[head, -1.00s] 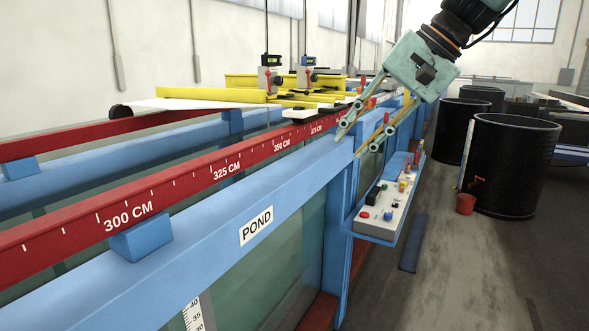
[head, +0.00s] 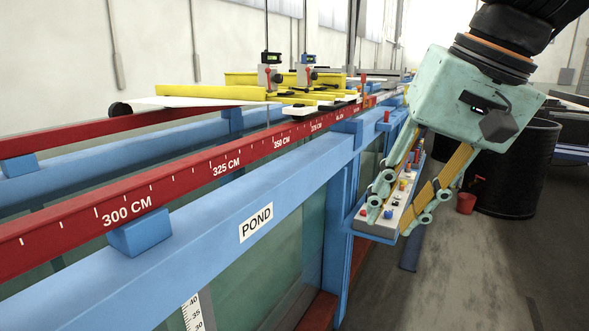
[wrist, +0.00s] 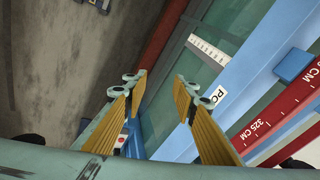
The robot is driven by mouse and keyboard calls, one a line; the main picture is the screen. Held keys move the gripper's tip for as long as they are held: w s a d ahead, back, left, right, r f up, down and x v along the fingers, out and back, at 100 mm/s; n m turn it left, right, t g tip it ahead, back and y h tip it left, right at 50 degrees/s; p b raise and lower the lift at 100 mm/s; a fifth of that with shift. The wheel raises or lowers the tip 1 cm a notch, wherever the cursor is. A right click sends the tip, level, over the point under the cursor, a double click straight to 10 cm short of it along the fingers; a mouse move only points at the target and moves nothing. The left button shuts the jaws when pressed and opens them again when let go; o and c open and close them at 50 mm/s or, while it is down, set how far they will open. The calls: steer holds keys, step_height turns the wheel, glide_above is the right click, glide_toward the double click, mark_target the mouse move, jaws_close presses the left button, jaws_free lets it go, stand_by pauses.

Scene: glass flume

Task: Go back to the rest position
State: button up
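My gripper (head: 390,222) hangs at the right of the head view, in front of the blue control shelf (head: 375,232) on the flume's side. Its two fingers are spread apart with nothing between them. In the wrist view my gripper (wrist: 160,95) also shows open and empty, with the floor, the glass side and the blue flume beam (wrist: 225,100) beyond it. The fingers hide part of the shelf's buttons.
The flume's red scale rail (head: 180,184) and blue upper beam (head: 190,243) run along the left. Yellow carriages with gauges (head: 270,80) stand on the rails. Black drums (head: 515,170) and a red bucket (head: 466,203) stand on the floor at right. Floor between is clear.

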steer(key=s+d+f+n+h, duration=0.1)
steer(key=s+d+f, duration=0.1)
steer(key=s+f, duration=0.3)
steer(key=s+d+f+n+h, duration=0.1)
steer(key=s+d+f, duration=0.2)
steer(key=s, duration=1)
step_height(320, 180, down, 2)
steer(key=shift+d+f+t+h+b, duration=0.1)
steer(key=shift+d+t+h+b, duration=0.2)
steer(key=shift+h+b, duration=0.15)
